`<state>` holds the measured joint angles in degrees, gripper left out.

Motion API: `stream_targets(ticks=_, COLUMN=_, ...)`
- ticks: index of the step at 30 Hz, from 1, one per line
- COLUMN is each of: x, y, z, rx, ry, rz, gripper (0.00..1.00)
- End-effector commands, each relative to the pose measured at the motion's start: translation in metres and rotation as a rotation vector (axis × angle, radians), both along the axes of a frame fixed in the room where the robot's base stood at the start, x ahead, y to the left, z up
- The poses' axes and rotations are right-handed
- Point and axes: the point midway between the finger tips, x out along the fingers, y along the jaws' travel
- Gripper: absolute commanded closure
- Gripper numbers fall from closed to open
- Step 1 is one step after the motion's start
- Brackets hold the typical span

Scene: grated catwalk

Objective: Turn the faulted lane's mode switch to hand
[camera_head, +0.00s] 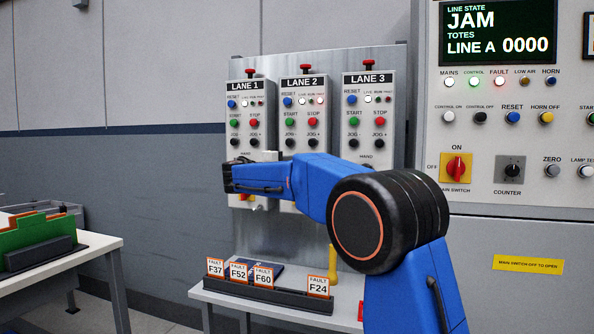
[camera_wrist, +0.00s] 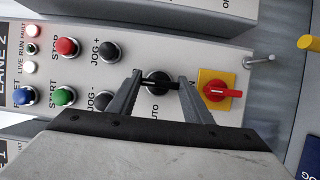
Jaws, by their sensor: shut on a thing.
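Three lane panels stand side by side in the head view: Lane 1 (camera_head: 236,135), Lane 2 (camera_head: 303,112) and Lane 3 (camera_head: 367,120). The Lane 2 fault lamp (camera_head: 320,100) looks reddish. My gripper (camera_wrist: 160,86) is at the lower part of the Lane 2 panel (camera_wrist: 85,78), shut on its black mode switch (camera_wrist: 158,83), one finger on each side. The switch bar lies along the panel's long direction. An AUTO label shows beside it, partly covered; the HAND label is hidden. In the head view my arm hides this switch.
A red rotary switch (camera_wrist: 222,93) on a yellow plate sits just past my right finger, with a small metal lever (camera_wrist: 258,61) beyond. A rack (camera_head: 265,295) of fault cards stands on the table below. The main cabinet's screen (camera_head: 497,32) reads JAM, LINE A.

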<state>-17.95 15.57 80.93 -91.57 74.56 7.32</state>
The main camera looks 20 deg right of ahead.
Motion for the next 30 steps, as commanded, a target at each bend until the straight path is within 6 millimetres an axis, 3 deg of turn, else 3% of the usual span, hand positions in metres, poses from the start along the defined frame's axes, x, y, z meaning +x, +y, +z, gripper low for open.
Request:
stream_targets(ticks=11, x=0.000, y=-0.001, z=-0.002, rx=0.005, ry=0.000, rz=-0.002, gripper=0.77)
stream_targets(ticks=12, x=0.000, y=-0.001, z=-0.002, rx=0.005, ry=0.000, rz=-0.002, gripper=0.50)
stream_targets(ticks=14, x=0.000, y=-0.001, z=-0.002, rx=0.005, ry=0.000, rz=-0.002, gripper=0.36)
stream_targets(ticks=24, x=-0.001, y=0.001, z=0.000, rx=0.003, ry=-0.001, rz=0.000, gripper=0.36)
stream_targets(ticks=30, x=-0.012, y=0.019, z=0.000, rx=0.003, ry=-0.001, rz=0.002, gripper=0.36)
